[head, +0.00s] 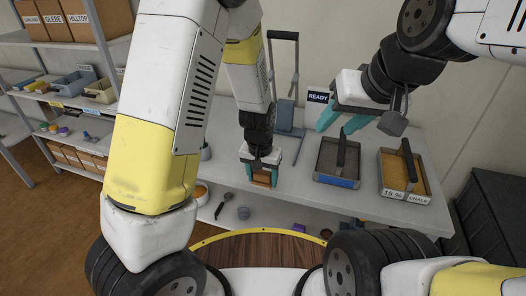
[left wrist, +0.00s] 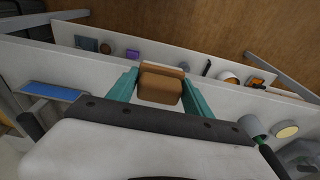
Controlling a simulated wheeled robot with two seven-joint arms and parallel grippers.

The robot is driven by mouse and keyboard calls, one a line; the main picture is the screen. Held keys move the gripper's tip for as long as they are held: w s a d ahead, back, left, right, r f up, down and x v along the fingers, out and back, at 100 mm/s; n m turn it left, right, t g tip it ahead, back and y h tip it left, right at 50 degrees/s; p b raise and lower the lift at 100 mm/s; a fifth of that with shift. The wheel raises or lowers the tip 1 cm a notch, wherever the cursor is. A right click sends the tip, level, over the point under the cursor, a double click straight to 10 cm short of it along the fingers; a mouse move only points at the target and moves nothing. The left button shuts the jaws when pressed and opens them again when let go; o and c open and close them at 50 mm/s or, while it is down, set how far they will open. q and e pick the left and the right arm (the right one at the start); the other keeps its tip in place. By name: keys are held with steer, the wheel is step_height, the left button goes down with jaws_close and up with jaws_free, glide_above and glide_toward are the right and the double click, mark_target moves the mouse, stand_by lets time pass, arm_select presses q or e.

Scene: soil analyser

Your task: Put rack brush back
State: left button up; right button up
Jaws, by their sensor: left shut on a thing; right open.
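My left gripper (head: 261,181) hangs over the front part of the grey-white bench (head: 300,195), its teal fingers pointing down. It is shut on a brown wooden block, which I take to be the brush (left wrist: 160,87); in the left wrist view it sits between both teal fingers. Its bristles cannot be made out. Whether it touches the bench is unclear. My right gripper (head: 342,120) is open and empty, in the air above the back of the bench, near the READY sign (head: 318,97).
A tray with a blue front (head: 337,182) and a tray labelled 15 % CHALK (head: 424,188) stand right of my left gripper. A grey stand with a tall handle (head: 289,115) is behind it. A lower shelf holds small items. Shelving with boxes (head: 75,18) is at left.

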arm_select(q)
steer(key=w, duration=0.7)
steer(key=w+f, duration=0.1)
steer(key=w, duration=0.3)
steer(key=shift+w+d+f, duration=0.1)
steer(key=shift+w+d, duration=0.05)
steer(key=shift+w, duration=0.15)
steer(key=shift+f, duration=1.65)
steer(key=shift+f, duration=0.2)
steer(key=o, duration=1.2)
